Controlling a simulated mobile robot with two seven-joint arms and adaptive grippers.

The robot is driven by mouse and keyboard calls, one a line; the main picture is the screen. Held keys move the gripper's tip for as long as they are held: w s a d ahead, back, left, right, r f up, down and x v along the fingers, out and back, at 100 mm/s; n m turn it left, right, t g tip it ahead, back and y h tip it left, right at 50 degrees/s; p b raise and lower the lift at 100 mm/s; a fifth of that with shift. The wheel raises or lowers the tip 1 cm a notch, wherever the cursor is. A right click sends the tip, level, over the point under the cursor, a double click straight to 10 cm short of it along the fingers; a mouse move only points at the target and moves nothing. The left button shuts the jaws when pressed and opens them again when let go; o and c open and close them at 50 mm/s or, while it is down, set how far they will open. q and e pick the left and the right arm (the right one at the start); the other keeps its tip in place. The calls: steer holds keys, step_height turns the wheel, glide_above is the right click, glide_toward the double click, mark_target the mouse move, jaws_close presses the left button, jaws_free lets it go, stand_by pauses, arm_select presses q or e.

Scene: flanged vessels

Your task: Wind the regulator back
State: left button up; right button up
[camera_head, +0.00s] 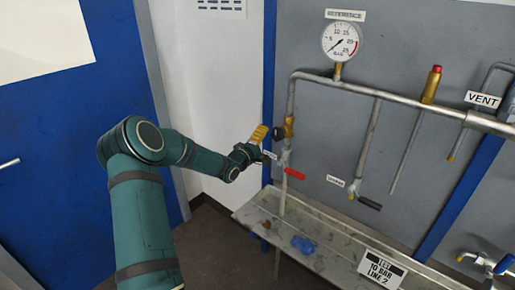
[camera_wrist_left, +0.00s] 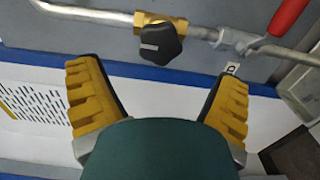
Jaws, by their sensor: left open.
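The regulator is a brass body (camera_head: 289,128) on the vertical pipe with a black knob (camera_head: 277,133) facing left. In the left wrist view the black knob (camera_wrist_left: 161,43) sits on the brass body (camera_wrist_left: 158,20) at the top, beyond the fingertips and between them. My left gripper (camera_head: 262,140) has yellow ridged fingers and is just left of the knob, apart from it. In the left wrist view my gripper (camera_wrist_left: 160,80) is open and empty, its fingers wide apart. The gauge (camera_head: 341,42) is above on the pipework; its fine reading is too small to tell. My right gripper is out of view.
A red lever (camera_head: 296,174) is close below the regulator; it also shows in the left wrist view (camera_wrist_left: 288,17). A black lever (camera_head: 369,203) is to the right. A metal tray (camera_head: 330,235) with a blue cloth (camera_head: 303,245) lies below.

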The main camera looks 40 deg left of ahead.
arm_select(q)
steer(key=shift+s+d, duration=0.1)
steer(key=shift+s, duration=2.25)
steer(key=s+d+f+m+g+h+b, duration=0.15)
steer(key=d+f+m+g, duration=0.25)
steer(key=d+f, duration=0.8)
steer(key=s+d+f+m+g+h+b, duration=0.1)
steer(key=d+f+m+g+h+b, duration=0.15)
steer(key=d+f, duration=0.95)
steer(key=s+d+f+m+g+b, duration=0.1)
steer(key=s+d+f+m+g, duration=0.3)
steer(key=s+d, duration=0.4)
steer(key=s+d+f+m+g+b, duration=0.2)
steer(key=s+d+f+m+g, duration=0.3)
steer(key=s+d, duration=0.4)
steer(key=s+f+m, duration=0.1)
steer(key=s, duration=0.3)
steer(key=shift+h, duration=0.3)
steer(key=shift+d+f+g, duration=0.1)
steer(key=shift+g, duration=0.15)
